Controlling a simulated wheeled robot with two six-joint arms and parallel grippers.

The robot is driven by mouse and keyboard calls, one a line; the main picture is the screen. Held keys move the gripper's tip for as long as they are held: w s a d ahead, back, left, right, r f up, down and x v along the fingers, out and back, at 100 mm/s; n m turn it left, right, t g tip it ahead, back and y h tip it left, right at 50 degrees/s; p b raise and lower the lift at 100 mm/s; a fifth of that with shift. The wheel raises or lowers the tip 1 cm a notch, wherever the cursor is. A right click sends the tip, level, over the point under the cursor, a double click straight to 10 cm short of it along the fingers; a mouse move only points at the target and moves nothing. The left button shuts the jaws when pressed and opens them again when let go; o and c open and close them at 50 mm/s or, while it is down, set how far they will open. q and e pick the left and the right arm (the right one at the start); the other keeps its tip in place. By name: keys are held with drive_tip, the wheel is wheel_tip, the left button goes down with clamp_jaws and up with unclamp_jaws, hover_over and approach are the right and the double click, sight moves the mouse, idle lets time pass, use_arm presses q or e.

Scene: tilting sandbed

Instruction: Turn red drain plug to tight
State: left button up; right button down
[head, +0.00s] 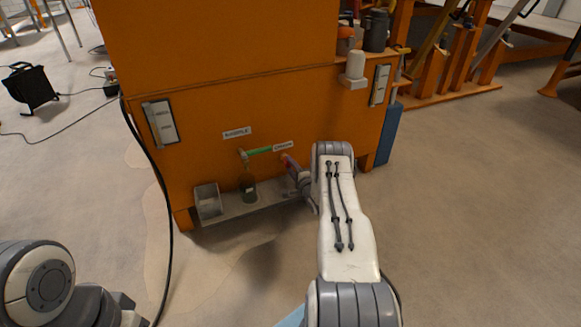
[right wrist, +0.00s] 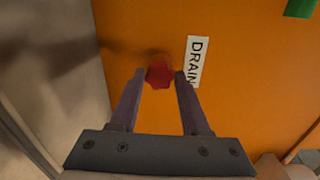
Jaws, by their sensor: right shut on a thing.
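The red drain plug (right wrist: 160,75) sits on the orange wall of the sandbed (right wrist: 240,60), beside a white label reading DRAIN (right wrist: 197,62). My right gripper (right wrist: 160,80) is shut on the plug, with one finger on each side of it. In the head view the plug (head: 286,158) shows as a small red spot just beyond my right gripper (head: 293,168), partly hidden by the fingers and wrist. The plug's tightness cannot be read from the pictures. In the head view part of my left arm shows at the lower left, but its gripper fingers cannot be made out.
A green handle (head: 258,151) is on the wall left of the plug. A black cable (head: 160,190) hangs at the left. The floor at right is clear.

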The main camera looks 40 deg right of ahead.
drive_tip(key=shift+f, duration=0.1)
drive_tip(key=shift+c, duration=1.9)
unclamp_jaws()
drive_tip(key=shift+s, duration=0.3)
drive_tip(key=p+v, duration=0.5)
drive_tip(key=v, duration=0.5)
drive_tip(key=shift+p, duration=0.35)
